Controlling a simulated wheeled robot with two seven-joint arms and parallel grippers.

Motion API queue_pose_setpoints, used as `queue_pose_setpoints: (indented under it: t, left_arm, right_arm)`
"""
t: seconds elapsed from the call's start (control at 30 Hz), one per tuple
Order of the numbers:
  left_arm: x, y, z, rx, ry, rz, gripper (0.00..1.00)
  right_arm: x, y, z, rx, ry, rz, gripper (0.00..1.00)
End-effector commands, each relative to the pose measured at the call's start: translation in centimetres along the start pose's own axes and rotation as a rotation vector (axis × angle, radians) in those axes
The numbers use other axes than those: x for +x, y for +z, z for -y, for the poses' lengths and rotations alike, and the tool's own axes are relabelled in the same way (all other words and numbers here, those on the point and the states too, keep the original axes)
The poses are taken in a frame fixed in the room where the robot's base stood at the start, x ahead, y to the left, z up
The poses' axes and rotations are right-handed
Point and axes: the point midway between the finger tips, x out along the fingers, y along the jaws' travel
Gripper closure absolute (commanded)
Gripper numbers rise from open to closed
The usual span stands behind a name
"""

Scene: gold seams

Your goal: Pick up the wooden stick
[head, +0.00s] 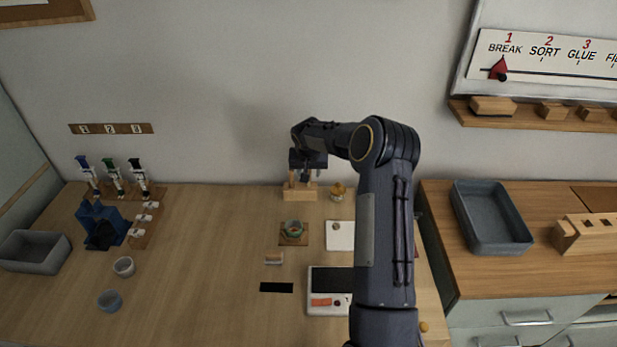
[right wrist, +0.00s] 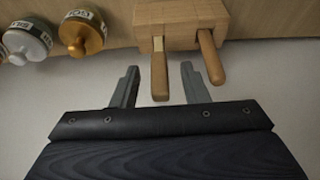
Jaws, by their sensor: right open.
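A small wooden block holder (head: 299,195) stands at the back of the table against the wall. In the right wrist view the holder (right wrist: 181,14) has two wooden sticks in it. One stick (right wrist: 159,72) lies between the fingers of my right gripper (right wrist: 159,82), apart from both. The other stick (right wrist: 210,58) is just outside the right-hand finger. My right gripper is open and empty, and in the head view (head: 308,172) it is at the holder. The sticks are hard to make out in the head view. My left gripper is not in view.
Beside the holder are a gold-lidded jar (right wrist: 83,33) and a white-lidded jar (right wrist: 27,42). In front lie a patterned piece on a wooden square (head: 292,229), a white pad (head: 340,235) and a scale (head: 328,304). A blue-grey tray (head: 492,218) sits on the right counter.

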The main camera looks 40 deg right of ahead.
Motion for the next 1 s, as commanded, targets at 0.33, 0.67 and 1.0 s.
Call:
queue_pose_setpoints:
  t: [0.33,0.67,1.0]
  left_arm:
    - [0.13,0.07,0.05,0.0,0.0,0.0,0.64]
    - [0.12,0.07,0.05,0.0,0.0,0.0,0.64]
    - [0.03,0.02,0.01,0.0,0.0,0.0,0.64]
  right_arm:
    - [0.62,-0.01,0.04,0.0,-0.001,-0.001,0.63]
    - [0.61,0.0,0.03,0.0,-0.001,0.0,1.0]
    - [0.4,-0.07,0.02,0.0,-0.001,-0.001,1.0]
